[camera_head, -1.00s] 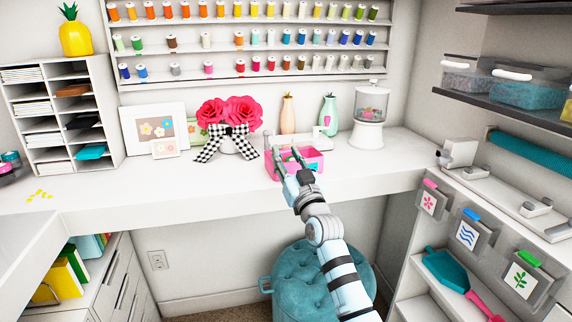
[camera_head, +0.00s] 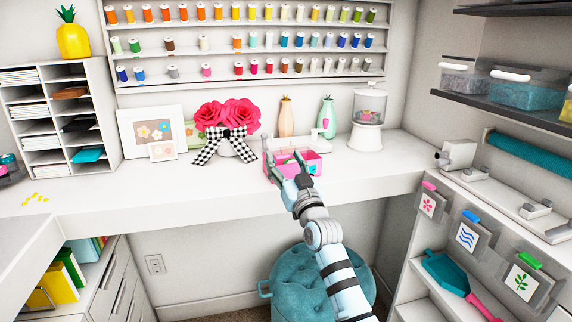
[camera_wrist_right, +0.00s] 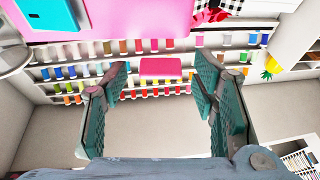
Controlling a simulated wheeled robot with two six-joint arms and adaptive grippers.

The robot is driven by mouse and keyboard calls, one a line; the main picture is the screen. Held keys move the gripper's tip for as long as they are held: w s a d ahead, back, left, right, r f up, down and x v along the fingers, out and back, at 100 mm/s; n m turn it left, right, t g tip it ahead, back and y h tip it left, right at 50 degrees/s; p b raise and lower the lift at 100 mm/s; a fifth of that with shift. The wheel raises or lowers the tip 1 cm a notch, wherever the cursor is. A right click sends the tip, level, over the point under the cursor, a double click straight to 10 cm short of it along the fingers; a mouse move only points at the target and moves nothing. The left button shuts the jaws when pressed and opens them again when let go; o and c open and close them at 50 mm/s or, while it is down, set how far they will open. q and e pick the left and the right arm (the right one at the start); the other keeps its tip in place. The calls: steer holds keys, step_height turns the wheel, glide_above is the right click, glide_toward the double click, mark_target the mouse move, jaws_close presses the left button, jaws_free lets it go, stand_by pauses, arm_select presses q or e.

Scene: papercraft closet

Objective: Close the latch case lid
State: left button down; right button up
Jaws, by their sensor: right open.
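The pink latch case (camera_head: 316,166) sits on the white counter near its front edge. A see-through lid seems to stand raised at its back, but its edges are hard to make out. My right gripper (camera_head: 287,167) is open and empty in front of and over the case, partly covering it. In the right wrist view, which looks upside down, the case's pink surface (camera_wrist_right: 115,22) with a blue piece (camera_wrist_right: 58,16) fills the top left. My left gripper is out of view.
A flower pot with a checked bow (camera_head: 225,145) stands left of the case. Two vases (camera_head: 328,118) stand behind, and a dispenser (camera_head: 367,120) to the right. A teal stool (camera_head: 318,275) is under the counter. The counter's left part is mostly clear.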

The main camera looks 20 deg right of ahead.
steer(key=v, duration=1.2)
steer(key=shift+w+f, duration=0.1)
steer(key=shift+f, duration=0.05)
